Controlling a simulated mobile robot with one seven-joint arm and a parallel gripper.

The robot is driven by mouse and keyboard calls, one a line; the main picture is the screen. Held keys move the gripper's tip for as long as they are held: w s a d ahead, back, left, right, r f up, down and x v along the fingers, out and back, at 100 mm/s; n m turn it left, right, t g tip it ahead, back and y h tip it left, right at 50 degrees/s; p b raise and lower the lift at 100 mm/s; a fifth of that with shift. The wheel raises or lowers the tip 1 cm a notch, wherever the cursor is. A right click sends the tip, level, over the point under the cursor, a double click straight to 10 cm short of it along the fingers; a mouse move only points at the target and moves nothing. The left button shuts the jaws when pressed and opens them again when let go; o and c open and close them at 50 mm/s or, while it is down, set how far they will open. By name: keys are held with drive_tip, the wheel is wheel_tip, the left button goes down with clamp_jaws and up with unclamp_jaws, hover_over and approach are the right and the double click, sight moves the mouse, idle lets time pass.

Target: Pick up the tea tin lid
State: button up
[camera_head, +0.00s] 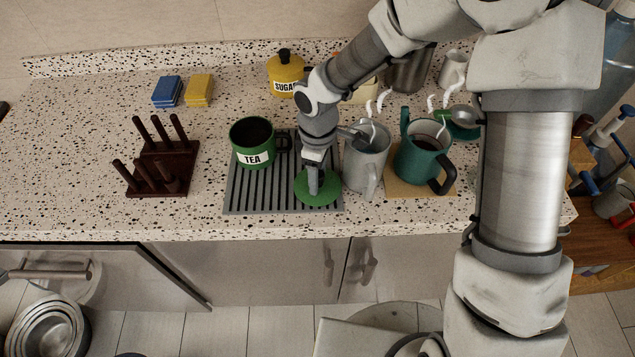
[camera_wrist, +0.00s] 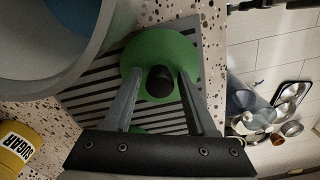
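The tea tin lid (camera_head: 327,197) is a green disc lying on the grey ribbed mat (camera_head: 235,203), near its front right corner. In the wrist view the lid (camera_wrist: 150,45) shows a black knob (camera_wrist: 160,80) at its centre. My gripper (camera_head: 314,186) is over the lid, pointing down. In the wrist view my gripper (camera_wrist: 160,78) is open, with one finger on each side of the knob and small gaps between. The green tea tin (camera_head: 254,156), labelled TEA, stands uncovered on the mat, left of my gripper.
A grey steaming mug (camera_head: 362,168) stands close to the right of the lid. A teal steaming mug (camera_head: 420,160) is beyond it on a tan board. A yellow sugar tin (camera_head: 284,72) is behind; a dark peg rack (camera_head: 160,165) and sponges (camera_head: 198,90) are left. The counter's front edge is near.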

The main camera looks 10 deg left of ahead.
clamp_jaws()
drive_tip(key=shift+r, duration=0.15)
